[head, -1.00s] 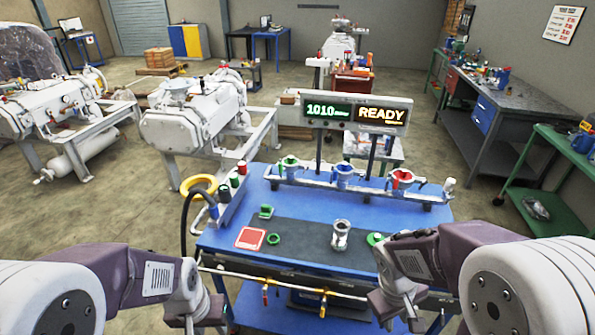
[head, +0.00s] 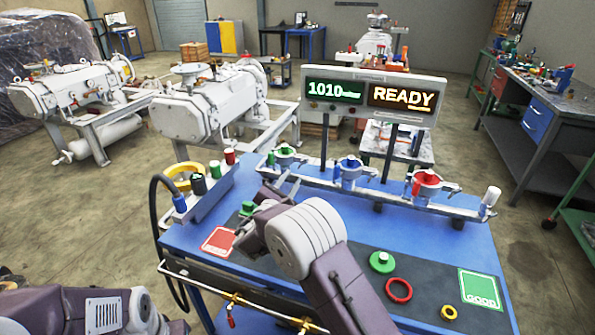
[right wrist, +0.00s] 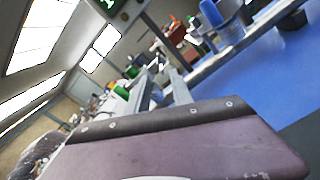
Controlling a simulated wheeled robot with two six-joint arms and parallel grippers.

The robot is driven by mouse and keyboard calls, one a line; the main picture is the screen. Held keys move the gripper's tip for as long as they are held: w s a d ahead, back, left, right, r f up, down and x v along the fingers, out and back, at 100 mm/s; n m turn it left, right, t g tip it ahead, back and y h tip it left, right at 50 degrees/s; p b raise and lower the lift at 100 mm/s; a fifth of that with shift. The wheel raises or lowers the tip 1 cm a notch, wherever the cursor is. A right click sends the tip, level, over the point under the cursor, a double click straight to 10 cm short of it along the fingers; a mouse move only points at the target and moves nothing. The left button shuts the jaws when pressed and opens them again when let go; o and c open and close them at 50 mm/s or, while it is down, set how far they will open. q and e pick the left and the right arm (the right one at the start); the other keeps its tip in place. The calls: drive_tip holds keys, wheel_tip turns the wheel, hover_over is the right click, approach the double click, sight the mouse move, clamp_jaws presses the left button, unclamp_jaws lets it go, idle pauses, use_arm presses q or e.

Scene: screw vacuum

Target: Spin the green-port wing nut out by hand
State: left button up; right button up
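The green port (head: 284,153) is at the left end of the grey manifold rail in the head view, with a metal clamp around it. Its wing nut is too small to make out. My right gripper (head: 285,187) is just in front of and below the green port, pointing up toward it, with nothing seen between its fingers. In the right wrist view the two fingers (right wrist: 162,88) stand apart, with a green part (right wrist: 122,92) just left of them. I cannot tell whether they touch the clamp. My left arm is low at the left, its gripper out of frame.
The blue port (head: 348,168) and red port (head: 425,183) follow along the rail. A sign (head: 375,96) reads 1010 and READY. A red pad (head: 219,241), green disc (head: 382,262), red ring (head: 398,290) and green GOOD pad (head: 480,289) lie on the blue table.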

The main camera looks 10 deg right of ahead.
sight(302, 163)
drive_tip(key=x, duration=0.7)
drive_tip(key=shift+d, duration=0.2)
drive_tip(key=shift+w, duration=0.1)
clamp_jaws()
